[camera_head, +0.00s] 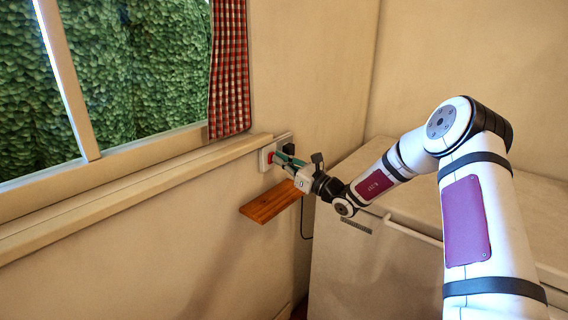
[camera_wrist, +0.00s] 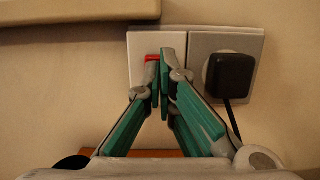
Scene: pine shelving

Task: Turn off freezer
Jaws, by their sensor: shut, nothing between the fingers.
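The freezer (camera_head: 360,260) is a pale chest type with a flat lid, at the right of the head view. On the wall to its left is a white switch plate (camera_head: 266,157) with a red switch (camera_head: 271,156). In the wrist view the red switch (camera_wrist: 152,58) shows just above my fingertips, partly hidden by them. Beside it is a grey socket (camera_wrist: 247,45) with a black plug (camera_wrist: 230,74) and its cable. My gripper (camera_wrist: 160,55) is shut and empty, its green fingers together at the switch. I cannot tell whether they touch it.
A small wooden shelf (camera_head: 270,203) juts from the wall just below the switch. A window sill (camera_head: 130,190) runs along the wall to the left, with a red checked curtain (camera_head: 229,70) above. The plug's cable (camera_head: 302,218) hangs beside the freezer.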

